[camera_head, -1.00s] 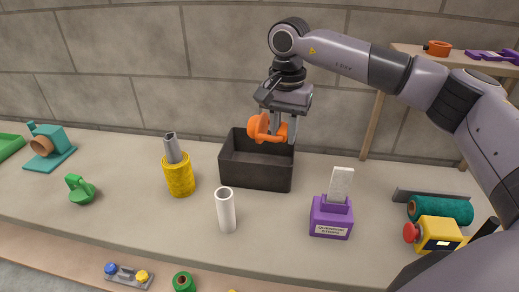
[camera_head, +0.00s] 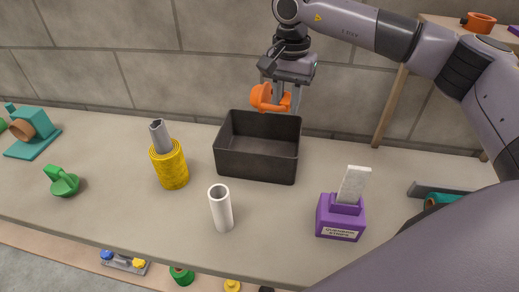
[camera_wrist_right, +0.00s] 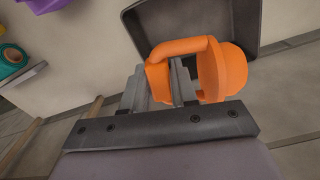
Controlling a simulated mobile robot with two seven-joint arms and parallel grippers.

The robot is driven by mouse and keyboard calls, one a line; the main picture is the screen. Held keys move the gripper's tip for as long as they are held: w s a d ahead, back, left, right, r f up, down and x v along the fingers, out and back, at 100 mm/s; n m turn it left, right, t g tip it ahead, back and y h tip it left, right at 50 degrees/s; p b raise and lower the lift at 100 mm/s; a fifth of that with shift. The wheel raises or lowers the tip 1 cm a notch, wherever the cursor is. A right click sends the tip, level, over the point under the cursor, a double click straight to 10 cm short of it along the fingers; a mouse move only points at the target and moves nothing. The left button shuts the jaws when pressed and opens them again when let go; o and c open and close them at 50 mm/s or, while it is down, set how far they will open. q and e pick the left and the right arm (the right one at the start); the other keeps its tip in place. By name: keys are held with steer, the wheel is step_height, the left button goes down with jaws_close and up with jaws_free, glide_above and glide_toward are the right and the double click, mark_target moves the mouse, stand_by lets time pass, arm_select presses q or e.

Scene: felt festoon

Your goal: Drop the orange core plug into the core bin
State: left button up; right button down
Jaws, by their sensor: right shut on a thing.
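The orange core plug (camera_head: 264,98) is held in my right gripper (camera_head: 283,100), above the back part of the dark open bin (camera_head: 256,166). In the right wrist view the plug (camera_wrist_right: 232,72) shows a round end and a looped handle, with the right gripper's fingers (camera_wrist_right: 165,82) shut on the handle. The bin (camera_wrist_right: 190,18) lies beyond the plug there, and its visible inside looks empty. The plug appears clear of the bin's walls. My left gripper is not in view.
A white tube (camera_head: 221,210) stands in front of the bin. A yellow roll (camera_head: 170,168) with a grey core stands left of it. A purple block (camera_head: 341,218) holding a pale slab stands to the right. A green plug (camera_head: 64,182) and a teal device (camera_head: 34,132) are at the far left.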

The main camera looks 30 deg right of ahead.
step_height(320, 180, down, 4)
steer(key=shift+r+b, duration=0.1)
steer(key=shift+b, duration=1.05)
steer(key=c, duration=0.8)
jaws_free()
step_height(320, 180, up, 7)
steer(key=shift+r+b, duration=0.1)
steer(key=shift+b, duration=0.25)
